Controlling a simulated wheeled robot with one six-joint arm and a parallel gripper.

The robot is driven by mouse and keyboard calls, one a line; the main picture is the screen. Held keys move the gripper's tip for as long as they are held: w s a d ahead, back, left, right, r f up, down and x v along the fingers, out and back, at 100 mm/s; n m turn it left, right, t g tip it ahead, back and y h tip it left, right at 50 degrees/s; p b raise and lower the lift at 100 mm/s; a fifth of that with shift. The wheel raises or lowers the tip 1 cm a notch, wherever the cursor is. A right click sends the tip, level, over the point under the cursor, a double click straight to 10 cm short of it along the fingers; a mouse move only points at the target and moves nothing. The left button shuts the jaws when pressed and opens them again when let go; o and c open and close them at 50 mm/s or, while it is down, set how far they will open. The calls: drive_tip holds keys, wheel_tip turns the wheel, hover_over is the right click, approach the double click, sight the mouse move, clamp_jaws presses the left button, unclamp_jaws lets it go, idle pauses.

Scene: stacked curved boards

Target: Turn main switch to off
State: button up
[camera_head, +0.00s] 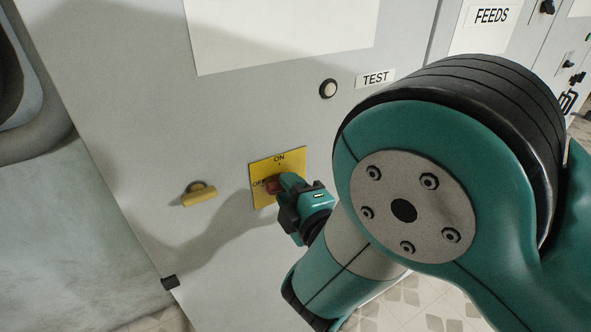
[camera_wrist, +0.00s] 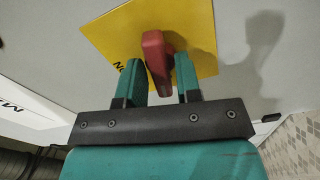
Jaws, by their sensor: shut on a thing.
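The main switch is a red handle (camera_wrist: 156,55) on a yellow plate (camera_head: 292,161) fixed to a grey cabinet door. The plate is marked ON at the top and OFF at the left in the head view. My gripper (camera_wrist: 160,78) is at the switch, with one teal finger on each side of the red handle, shut on it. In the head view my gripper (camera_head: 285,187) covers part of the handle and plate, so the handle's exact angle is hard to tell there. The yellow plate (camera_wrist: 205,30) also shows behind the fingers in the wrist view.
A yellow latch handle (camera_head: 200,196) is on the door left of the switch. A round button (camera_head: 328,88) sits near a TEST label (camera_head: 375,78) above. My arm fills the right side. A FEEDS panel (camera_head: 489,18) is at the upper right.

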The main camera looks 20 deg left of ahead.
drive_tip(key=shift+n, duration=0.7)
drive_tip(key=o, duration=0.7)
drive_tip(key=shift+n, duration=0.3)
drive_tip(key=shift+c, duration=0.2)
drive_tip(key=b+v, duration=0.7)
drive_tip(key=b, duration=0.3)
drive_tip(key=shift+b, duration=0.3)
